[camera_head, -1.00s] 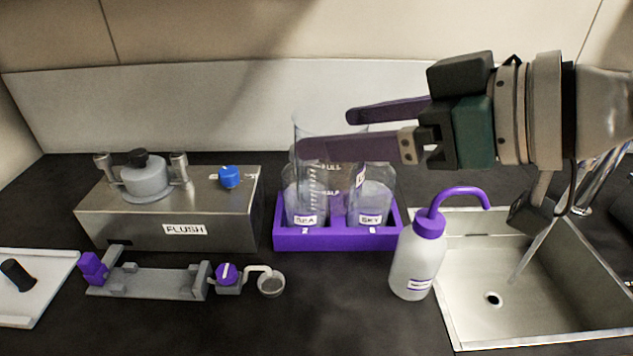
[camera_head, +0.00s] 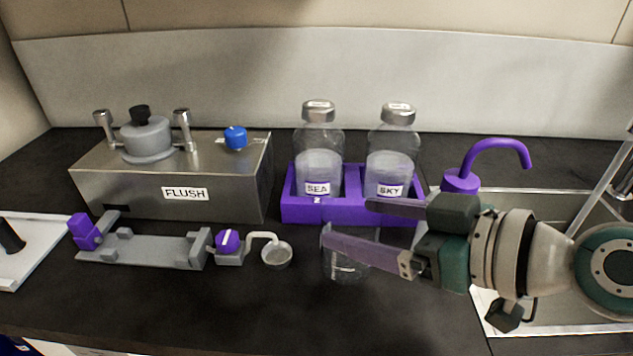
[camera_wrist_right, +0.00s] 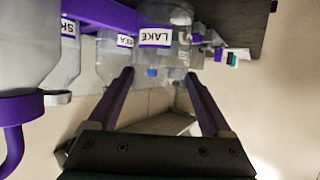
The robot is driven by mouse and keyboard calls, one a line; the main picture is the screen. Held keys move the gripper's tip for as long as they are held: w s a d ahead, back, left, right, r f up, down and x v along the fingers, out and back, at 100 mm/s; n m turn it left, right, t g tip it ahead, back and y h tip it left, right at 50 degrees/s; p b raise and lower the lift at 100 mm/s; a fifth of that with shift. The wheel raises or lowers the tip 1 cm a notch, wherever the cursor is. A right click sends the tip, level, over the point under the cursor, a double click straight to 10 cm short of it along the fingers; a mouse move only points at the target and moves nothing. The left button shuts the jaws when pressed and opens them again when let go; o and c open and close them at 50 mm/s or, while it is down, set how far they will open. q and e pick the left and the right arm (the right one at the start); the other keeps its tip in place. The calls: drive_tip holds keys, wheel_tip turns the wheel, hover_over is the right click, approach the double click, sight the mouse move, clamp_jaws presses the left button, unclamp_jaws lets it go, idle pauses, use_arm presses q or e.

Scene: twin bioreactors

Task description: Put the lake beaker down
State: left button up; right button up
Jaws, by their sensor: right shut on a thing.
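The lake beaker (camera_head: 345,268) is clear glass and stands upright in front of the purple rack, over the dark counter. I cannot tell whether its base touches the counter. My right gripper (camera_head: 348,222) is shut on it, with one purple finger across its near upper side. My left gripper is not in view.
The purple rack (camera_head: 345,212) holds the SEA (camera_head: 318,172) and SKY (camera_head: 390,172) vessels. A purple-spouted wash bottle (camera_head: 460,182) and the sink (camera_head: 490,318) are partly behind my right arm. The FLUSH box (camera_head: 215,190) and a grey fixture (camera_head: 155,250) are left. Counter in front is clear.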

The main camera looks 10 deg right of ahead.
wheel_tip(320, 180, down, 4)
drive_tip(key=shift+r+b, duration=0.1)
drive_tip(key=shift+b, duration=0.95)
drive_tip(key=shift+f, duration=0.25)
drive_tip(key=o, duration=1.2)
drive_tip(key=shift+r, duration=0.1)
drive_tip(key=shift+r, duration=0.1)
